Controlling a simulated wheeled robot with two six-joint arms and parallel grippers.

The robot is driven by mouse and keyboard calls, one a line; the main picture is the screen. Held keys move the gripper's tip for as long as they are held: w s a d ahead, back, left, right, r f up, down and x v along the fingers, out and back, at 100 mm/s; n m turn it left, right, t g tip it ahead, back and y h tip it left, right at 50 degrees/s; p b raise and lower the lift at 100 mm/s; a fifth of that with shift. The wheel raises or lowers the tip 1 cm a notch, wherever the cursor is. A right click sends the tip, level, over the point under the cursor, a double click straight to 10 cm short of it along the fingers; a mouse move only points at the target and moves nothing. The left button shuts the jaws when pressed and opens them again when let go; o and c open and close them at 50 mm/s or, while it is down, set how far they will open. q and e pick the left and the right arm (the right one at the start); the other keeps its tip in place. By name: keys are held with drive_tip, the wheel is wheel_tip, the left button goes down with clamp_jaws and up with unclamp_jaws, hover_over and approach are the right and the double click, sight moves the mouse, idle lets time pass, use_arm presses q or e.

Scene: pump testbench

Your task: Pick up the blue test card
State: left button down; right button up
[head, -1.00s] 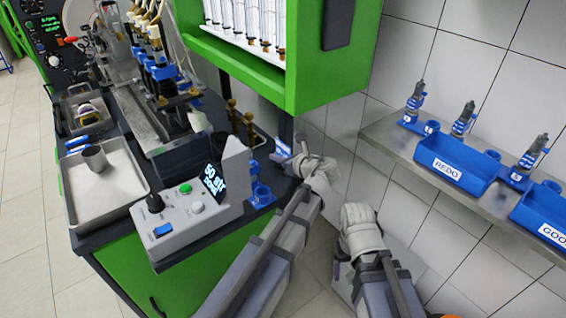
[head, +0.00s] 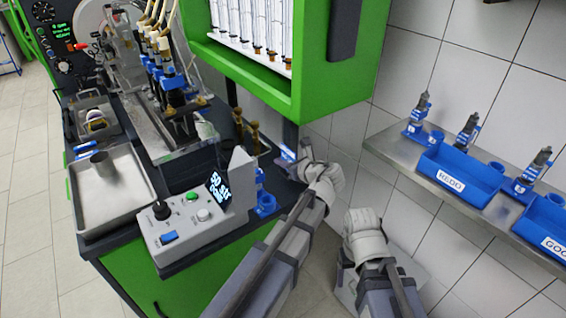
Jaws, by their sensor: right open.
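The blue test card (head: 287,153) is small in the head view, at the back right corner of the bench, below the green cabinet. My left gripper (head: 303,160) is right at the card, with its fingers just to the card's right. I cannot tell whether the fingers touch the card or are closed on it. My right gripper (head: 361,220) is open, lower and to the right, in front of the tiled wall and away from the card. Its fingertips are mostly hidden by its own wrist.
A control box (head: 190,228) with a display and a blue holder (head: 264,203) stand left of my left arm. The green cabinet (head: 340,95) overhangs the card. A wall shelf (head: 392,150) with blue bins (head: 455,183) is at the right.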

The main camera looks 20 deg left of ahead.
use_arm(q)
wheel_tip(320, 180, up, 8)
drive_tip(key=p, duration=0.7)
drive_tip(key=shift+r+p, duration=0.25)
drive_tip(key=shift+p, duration=0.15)
idle(0.4)
